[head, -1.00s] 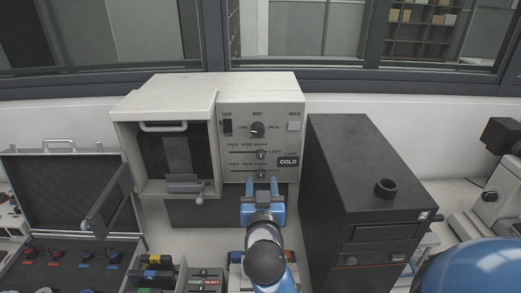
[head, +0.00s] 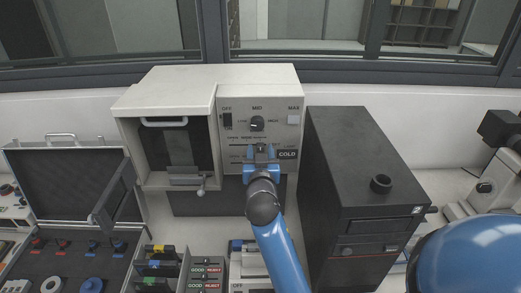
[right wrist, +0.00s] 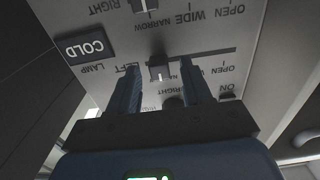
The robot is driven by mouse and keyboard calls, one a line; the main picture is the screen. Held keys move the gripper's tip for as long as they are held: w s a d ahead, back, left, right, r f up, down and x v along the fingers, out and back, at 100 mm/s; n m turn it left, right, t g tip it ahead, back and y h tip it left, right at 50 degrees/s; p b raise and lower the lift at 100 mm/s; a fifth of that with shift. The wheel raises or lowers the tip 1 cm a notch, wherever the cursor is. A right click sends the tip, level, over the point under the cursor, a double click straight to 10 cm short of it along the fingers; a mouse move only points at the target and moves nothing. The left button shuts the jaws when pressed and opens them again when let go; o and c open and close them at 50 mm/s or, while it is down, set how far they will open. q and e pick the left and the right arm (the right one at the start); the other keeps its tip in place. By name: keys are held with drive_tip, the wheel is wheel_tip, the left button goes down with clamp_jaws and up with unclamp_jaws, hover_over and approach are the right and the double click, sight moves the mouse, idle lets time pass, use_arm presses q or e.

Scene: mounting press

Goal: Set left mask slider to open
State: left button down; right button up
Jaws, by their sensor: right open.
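That view is upside down. My right gripper (right wrist: 162,82) is open, with one finger on each side of the knob; I cannot tell if either touches it. In the head view my right gripper (head: 262,155) is at the front panel (head: 236,165) and hides the knob. The right slider's knob (right wrist: 146,4) shows at the wrist view's top edge. My left gripper is not in view.
The cream press housing (head: 180,95) has a handled window (head: 165,145) left of the panel. A tall black box (head: 360,170) stands close on the right. An open black case (head: 70,180) is at left. A COLD display (head: 287,155) is beside the gripper.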

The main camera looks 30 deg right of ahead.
drive_tip(key=shift+w, duration=0.15)
clamp_jaws()
idle(0.4)
